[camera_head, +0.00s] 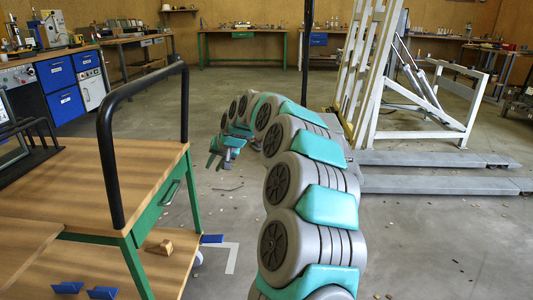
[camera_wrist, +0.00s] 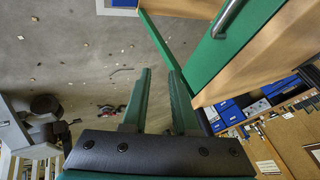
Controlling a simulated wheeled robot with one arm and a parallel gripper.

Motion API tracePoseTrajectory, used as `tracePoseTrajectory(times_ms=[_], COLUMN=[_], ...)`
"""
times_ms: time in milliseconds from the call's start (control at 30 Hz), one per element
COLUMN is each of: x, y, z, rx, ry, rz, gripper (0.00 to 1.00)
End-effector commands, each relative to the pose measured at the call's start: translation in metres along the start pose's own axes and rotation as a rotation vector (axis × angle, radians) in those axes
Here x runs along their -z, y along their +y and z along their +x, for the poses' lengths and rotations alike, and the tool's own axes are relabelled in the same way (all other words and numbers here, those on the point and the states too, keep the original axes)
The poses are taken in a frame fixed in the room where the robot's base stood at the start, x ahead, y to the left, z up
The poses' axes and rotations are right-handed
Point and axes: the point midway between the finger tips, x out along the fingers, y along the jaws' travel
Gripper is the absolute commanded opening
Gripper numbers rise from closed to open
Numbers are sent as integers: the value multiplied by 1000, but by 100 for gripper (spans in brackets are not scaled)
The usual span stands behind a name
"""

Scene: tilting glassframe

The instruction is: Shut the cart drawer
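The cart (camera_head: 95,175) has a wooden top and green legs and stands at the left in the head view. Its green drawer front (camera_head: 170,192) with a handle sits under the top's right-hand edge. I cannot tell how far the drawer stands out. In the wrist view the green drawer front (camera_wrist: 238,45) and its metal handle (camera_wrist: 229,17) are at the upper right. My gripper (camera_head: 214,160) is to the right of the cart, apart from it. In the wrist view my gripper (camera_wrist: 160,72) is open, with nothing between its fingers; the drawer front lies right of them.
A black push bar (camera_head: 112,150) rises from the cart. A wooden block (camera_head: 160,247) and blue pieces (camera_head: 102,292) lie on the lower shelf. A white lifting frame (camera_head: 365,80) with grey forks (camera_head: 440,185) stands to the right. Small debris dots the otherwise open floor.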

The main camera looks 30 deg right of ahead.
Motion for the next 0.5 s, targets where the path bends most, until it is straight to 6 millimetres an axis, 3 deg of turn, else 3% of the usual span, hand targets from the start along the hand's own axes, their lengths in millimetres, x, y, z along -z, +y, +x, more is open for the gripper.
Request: tracePoseTrajectory(times_ms=[500], x=[0], y=[84], z=[-44], rx=[1], ry=[1], rz=[4], gripper=[27])
